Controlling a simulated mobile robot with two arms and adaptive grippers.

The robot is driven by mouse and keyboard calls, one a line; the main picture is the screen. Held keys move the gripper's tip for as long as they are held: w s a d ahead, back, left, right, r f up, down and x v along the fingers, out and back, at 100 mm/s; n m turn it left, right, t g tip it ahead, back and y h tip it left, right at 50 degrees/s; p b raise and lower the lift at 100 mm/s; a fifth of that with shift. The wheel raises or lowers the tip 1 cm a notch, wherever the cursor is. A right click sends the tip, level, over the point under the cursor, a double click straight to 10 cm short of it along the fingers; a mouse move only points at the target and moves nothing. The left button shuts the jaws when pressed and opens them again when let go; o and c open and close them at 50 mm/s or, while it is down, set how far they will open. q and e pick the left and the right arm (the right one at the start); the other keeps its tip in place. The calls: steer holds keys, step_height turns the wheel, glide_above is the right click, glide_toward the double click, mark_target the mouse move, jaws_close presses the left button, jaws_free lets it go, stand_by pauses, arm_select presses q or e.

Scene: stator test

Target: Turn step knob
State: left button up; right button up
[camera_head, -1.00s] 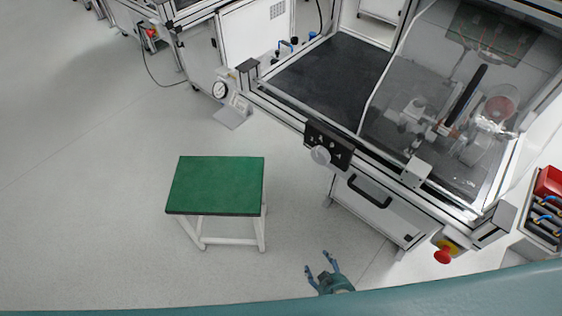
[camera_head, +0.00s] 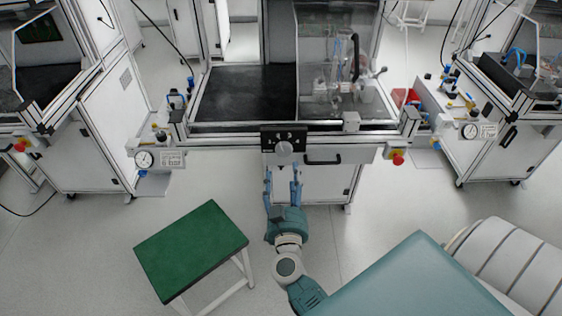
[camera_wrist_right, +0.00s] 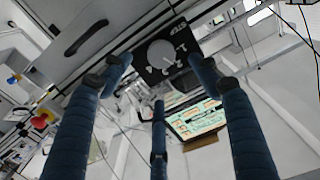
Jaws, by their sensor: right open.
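The step knob (camera_head: 284,150) is a round grey dial on a black panel (camera_head: 298,134) with white marks, on the front rail of the test station. My right gripper (camera_head: 282,174) is open and empty, its blue fingers pointing at the panel just below the knob in the head view. In the right wrist view the knob (camera_wrist_right: 161,54) shows between the spread fingers (camera_wrist_right: 160,78), beyond their tips. I see no contact with it. The knob's pointer direction is too small to tell. My left gripper is not in view.
A green-topped stool (camera_head: 192,250) stands at the front left, near my right arm. A drawer handle (camera_head: 322,160) and a red emergency button (camera_head: 398,159) are right of the knob. Floor between stool and station is clear.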

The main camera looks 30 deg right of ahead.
mark_target(284, 154)
steer(key=x, duration=0.7)
steer(key=shift+w, duration=0.3)
steer(key=shift+w+d+f, duration=0.1)
steer(key=shift+w+d, duration=0.3)
steer(key=shift+w, duration=0.1)
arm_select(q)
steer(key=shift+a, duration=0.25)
arm_select(e)
steer(key=c, duration=1.1)
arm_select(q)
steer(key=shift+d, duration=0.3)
